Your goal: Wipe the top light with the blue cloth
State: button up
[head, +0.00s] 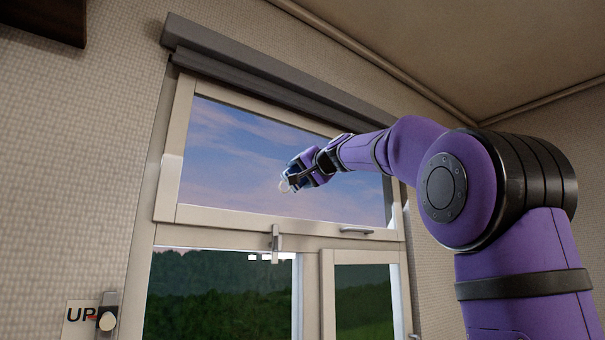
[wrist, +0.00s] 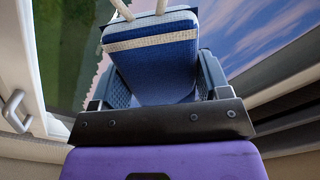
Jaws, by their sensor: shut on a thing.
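The top light (head: 255,165) is the wide upper window pane in a cream frame, with pinkish clouds and blue sky showing in it. My gripper (head: 297,178) is in front of its lower middle part. In the wrist view my gripper's two dark fingers are shut on the blue cloth (wrist: 152,65), a folded blue piece with a white band and a pale loop at its end. In the head view the cloth is small and mostly hidden by the fingers; the pale loop shows at the tip. I cannot tell whether the cloth touches the glass.
A grey blind housing (head: 270,78) runs above the pane. A latch (head: 275,243) and a handle (head: 356,231) sit on the frame's lower rail. Lower panes (head: 218,300) show trees. A wall switch marked UP (head: 106,318) is at lower left. The ceiling is close above.

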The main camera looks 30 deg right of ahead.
jog(key=shift+w, duration=0.3)
jog(key=shift+d, duration=2)
jog(key=shift+w, duration=0.1)
jog(key=shift+a, duration=0.15)
jog(key=shift+a, duration=1.9)
jog(key=shift+s+d, duration=0.1)
jog(key=shift+s, duration=2.8)
